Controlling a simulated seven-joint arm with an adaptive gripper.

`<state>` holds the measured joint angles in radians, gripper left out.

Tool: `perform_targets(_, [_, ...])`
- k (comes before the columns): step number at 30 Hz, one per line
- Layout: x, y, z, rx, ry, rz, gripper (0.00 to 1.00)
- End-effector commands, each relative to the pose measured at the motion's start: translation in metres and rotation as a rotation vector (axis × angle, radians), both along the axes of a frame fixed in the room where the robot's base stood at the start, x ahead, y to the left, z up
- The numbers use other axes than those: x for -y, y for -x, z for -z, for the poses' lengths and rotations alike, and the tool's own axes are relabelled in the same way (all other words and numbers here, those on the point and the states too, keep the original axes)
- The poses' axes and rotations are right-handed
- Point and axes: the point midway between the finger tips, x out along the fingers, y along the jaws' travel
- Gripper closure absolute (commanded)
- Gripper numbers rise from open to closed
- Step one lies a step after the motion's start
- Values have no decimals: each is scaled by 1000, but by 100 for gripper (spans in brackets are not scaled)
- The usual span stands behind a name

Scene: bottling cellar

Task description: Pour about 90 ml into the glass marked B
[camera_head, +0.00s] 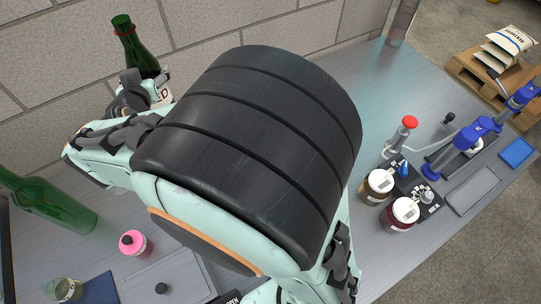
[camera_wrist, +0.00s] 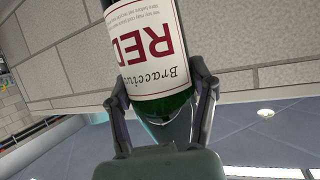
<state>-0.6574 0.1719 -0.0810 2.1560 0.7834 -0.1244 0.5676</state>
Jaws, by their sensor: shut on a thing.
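My gripper (camera_head: 140,97) is at the upper left of the head view, shut on a green wine bottle (camera_head: 143,57). The bottle stands nearly upright there, its neck leaning a little left, with a red ring near the top. In the wrist view the fingers (camera_wrist: 160,85) lie on both sides of the bottle (camera_wrist: 176,106), and its white label reads "Braccius RED" upside down. A small clear glass (camera_head: 65,290) stands at the lower left of the head view, cut by the edge. I cannot read a mark on it. My arm hides the middle of the bench.

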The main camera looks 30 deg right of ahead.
Motion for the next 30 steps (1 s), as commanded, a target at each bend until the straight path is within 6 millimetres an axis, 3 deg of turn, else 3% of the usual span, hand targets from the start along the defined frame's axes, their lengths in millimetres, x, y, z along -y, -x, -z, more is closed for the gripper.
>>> perform_targets(1, [8,2,-18,10,-7,13,83])
perform_targets(6, [31,14,-53,7,-3,35,83])
perform_targets(14, [63,36,-80,3,0,76,83])
perform_targets(23, [90,55,-39,-4,10,319,83])
perform_targets(30, [107,73,2,-3,14,608,83])
